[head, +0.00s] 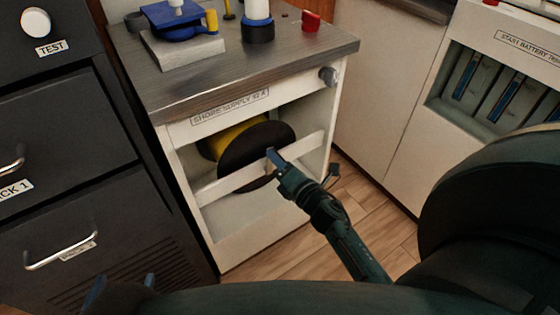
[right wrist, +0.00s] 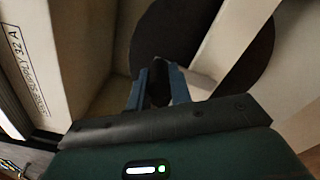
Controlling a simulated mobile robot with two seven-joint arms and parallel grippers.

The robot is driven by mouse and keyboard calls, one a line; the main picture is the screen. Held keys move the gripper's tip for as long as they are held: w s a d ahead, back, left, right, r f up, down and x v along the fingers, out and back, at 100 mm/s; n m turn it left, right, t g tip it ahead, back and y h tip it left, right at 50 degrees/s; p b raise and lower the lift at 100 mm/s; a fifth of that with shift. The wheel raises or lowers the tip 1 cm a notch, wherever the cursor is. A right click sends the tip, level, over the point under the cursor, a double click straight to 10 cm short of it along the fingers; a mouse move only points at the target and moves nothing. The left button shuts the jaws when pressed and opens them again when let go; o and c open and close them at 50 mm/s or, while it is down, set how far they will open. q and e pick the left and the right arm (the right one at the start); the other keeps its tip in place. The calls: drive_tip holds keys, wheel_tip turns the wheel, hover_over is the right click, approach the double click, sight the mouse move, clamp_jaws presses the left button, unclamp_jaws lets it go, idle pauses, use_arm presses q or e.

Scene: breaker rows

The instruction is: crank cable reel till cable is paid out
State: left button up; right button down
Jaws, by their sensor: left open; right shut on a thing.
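The cable reel (head: 258,146) sits in the open front of a white cabinet labelled for shore supply 32 A. It has a dark round flange with yellow cable (head: 222,139) wound behind it. A pale crossbar (head: 235,178) runs in front of the flange. My right gripper (head: 273,159) is at the flange, beside the crossbar. In the right wrist view its blue fingers are shut on a dark crank handle (right wrist: 158,88); the head view mostly hides the handle. My left gripper (head: 123,285) is open and empty at the lower left, partly hidden by my arm.
The cabinet's worktop (head: 270,52) holds a blue device, a blue-and-white cylinder and a red block (head: 311,20). A dark drawer cabinet (head: 62,160) stands close on the left. A battery rack (head: 490,85) is at the right. Wooden floor (head: 345,205) is clear between.

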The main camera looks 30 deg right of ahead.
drive_tip(key=shift+a+n, duration=0.3)
drive_tip(key=shift+n, duration=0.2)
drive_tip(key=shift+a, duration=0.1)
drive_tip(key=c, duration=1.3)
unclamp_jaws()
drive_tip(key=shift+o, duration=0.2)
